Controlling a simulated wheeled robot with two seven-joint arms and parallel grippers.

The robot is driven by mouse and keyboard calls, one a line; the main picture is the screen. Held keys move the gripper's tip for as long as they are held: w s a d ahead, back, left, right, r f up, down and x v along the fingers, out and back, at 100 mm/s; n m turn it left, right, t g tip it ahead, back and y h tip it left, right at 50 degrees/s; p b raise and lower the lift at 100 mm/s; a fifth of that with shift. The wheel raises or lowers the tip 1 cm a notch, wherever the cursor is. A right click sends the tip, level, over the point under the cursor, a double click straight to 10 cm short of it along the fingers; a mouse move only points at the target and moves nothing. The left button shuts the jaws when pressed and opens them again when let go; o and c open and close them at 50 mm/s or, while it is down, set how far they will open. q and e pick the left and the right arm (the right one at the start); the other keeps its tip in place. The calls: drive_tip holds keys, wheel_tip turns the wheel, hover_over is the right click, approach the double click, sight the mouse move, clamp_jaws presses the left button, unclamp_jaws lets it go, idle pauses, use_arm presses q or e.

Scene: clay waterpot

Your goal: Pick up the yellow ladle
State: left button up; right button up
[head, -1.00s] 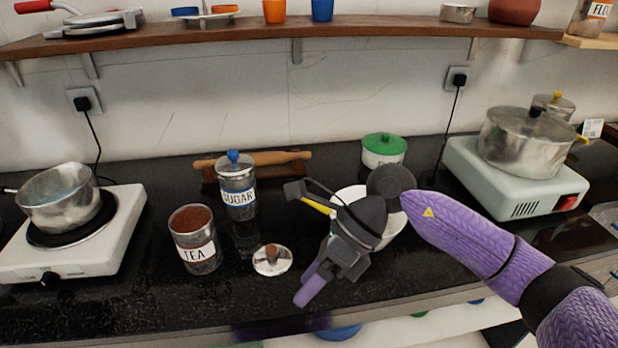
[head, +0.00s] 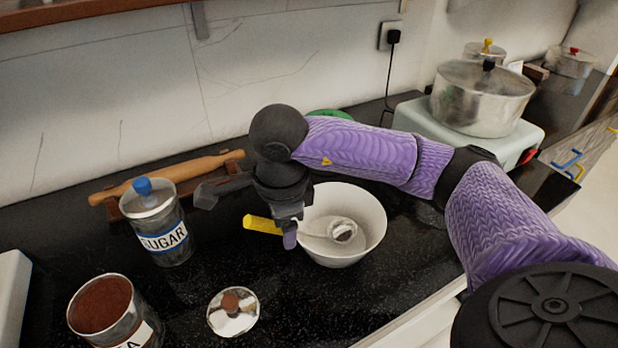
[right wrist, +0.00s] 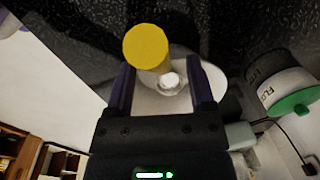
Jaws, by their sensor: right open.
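The yellow ladle has a yellow handle (head: 262,224) that sticks out over the left rim of a white bowl (head: 372,207). Its metal scoop (head: 343,229) rests inside the bowl. My right gripper (head: 290,236) is just above the handle side of the ladle, near the bowl's left rim. In the right wrist view, the ladle's yellow handle end (right wrist: 146,47) shows ahead of the open fingers (right wrist: 160,85), with the shaft running back toward the bowl between them. I cannot tell whether a finger touches it. My left gripper is not in view.
A sugar jar (head: 163,238) and a tea tin (head: 104,310) stand to the left. A loose lid (head: 233,312) lies in front. A rolling pin (head: 170,176) lies behind. A steel pot (head: 484,98) sits on a stove at the right. The dark counter around the bowl's front is clear.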

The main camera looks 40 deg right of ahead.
wheel_tip(320, 180, down, 2)
drive_tip(key=shift+w+f, duration=0.1)
drive_tip(key=shift+f, duration=0.05)
drive_tip(key=shift+c, duration=0.8)
clamp_jaws()
drive_tip(key=shift+r, duration=0.3)
wheel_tip(320, 180, up, 9)
drive_tip(key=p, duration=0.3)
drive_tip(key=shift+r, duration=0.35)
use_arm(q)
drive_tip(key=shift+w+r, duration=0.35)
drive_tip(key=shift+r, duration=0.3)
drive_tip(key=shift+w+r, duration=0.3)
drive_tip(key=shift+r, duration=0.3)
